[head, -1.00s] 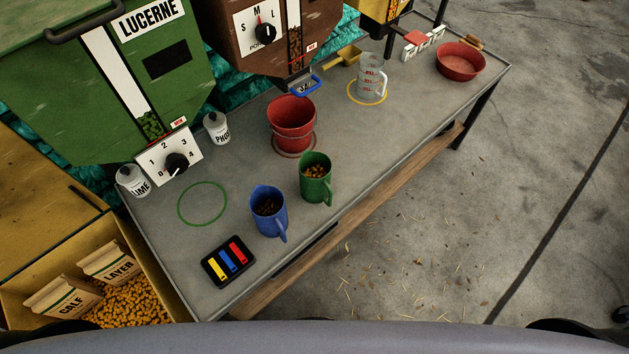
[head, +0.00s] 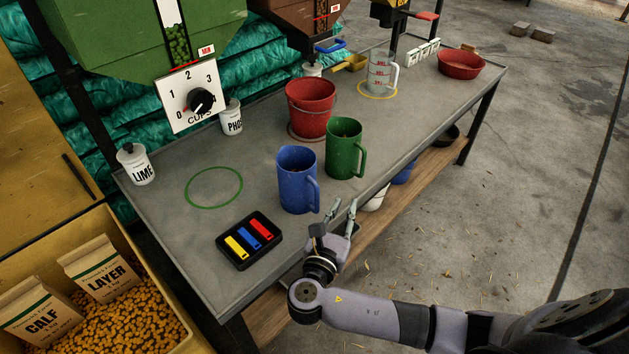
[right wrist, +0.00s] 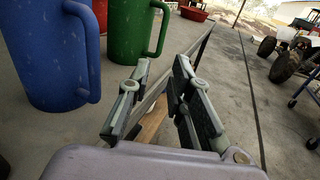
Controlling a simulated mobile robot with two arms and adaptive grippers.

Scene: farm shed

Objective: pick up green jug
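The green jug (head: 343,148) stands upright on the grey bench, its handle to the right. In the right wrist view the green jug (right wrist: 125,32) is at the top, beyond the blue jug. My right gripper (head: 342,212) is at the bench's front edge, close to the blue jug (head: 297,180) and nearer than the green jug. It touches neither as far as I can tell. In the right wrist view its two fingers (right wrist: 160,85) are apart with nothing between them. My left gripper is not in view.
A red bucket (head: 311,108) stands behind the green jug. A clear measuring jug (head: 380,74) and a red bowl (head: 461,63) are farther right. A black tray (head: 250,240) with coloured bars lies at the front left. Bare bench surrounds the green ring (head: 214,187).

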